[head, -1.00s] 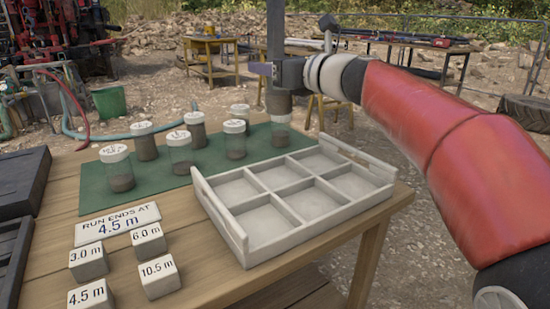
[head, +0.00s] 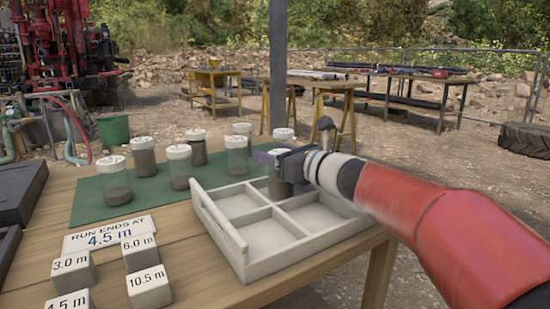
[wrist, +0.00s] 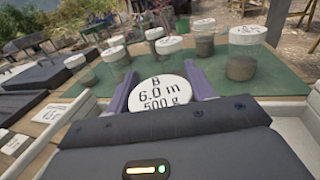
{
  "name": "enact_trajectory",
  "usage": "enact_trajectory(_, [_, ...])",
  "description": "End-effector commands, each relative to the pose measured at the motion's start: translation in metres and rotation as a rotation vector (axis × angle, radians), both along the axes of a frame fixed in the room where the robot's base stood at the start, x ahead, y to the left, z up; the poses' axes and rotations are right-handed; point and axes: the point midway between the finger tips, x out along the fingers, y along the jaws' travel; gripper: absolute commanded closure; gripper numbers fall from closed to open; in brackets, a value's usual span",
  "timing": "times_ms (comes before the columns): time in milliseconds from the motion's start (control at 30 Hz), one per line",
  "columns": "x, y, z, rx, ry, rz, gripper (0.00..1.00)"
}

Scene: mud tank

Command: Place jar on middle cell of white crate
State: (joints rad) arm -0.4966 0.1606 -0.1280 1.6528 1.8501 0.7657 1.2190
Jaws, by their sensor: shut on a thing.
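My gripper (head: 277,160) is shut on a jar of grey-brown material (head: 281,188). In the wrist view its white lid (wrist: 160,97) reads "B 6.0 m 500 g" and sits between the two purple fingers. The white crate (head: 243,262) on the table is split by low dividers into two rows of three cells. The jar is upright at the far-row middle cell; I cannot tell whether it touches the floor of the cell. My gripper and arm hide the crate's right-hand part. The visible left and near middle cells are empty.
Several lidded jars (head: 115,184) stand on the green mat (head: 90,205) behind the crate, one close behind my gripper. A sign (head: 110,234) reading "RUN ENDS AT 4.5 m" and several depth blocks (head: 149,287) lie left of the crate. Black trays (head: 20,190) are at the far left.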

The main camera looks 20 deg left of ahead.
Motion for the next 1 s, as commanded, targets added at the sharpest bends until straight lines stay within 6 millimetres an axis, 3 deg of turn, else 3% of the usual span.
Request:
enact_trajectory(333, [0.000,0.000,-0.002,0.002,-0.002,0.000,0.92])
enact_trajectory(367, [0.000,0.000,-0.004,0.001,0.000,0.000,0.45])
enact_trajectory(500, [0.000,0.000,-0.003,0.000,0.000,0.000,0.27])
enact_trajectory(867, [0.000,0.000,0.002,0.001,0.000,0.000,0.25])
enact_trajectory(1000, [-0.007,-0.016,0.002,0.002,-0.001,-0.004,0.25])
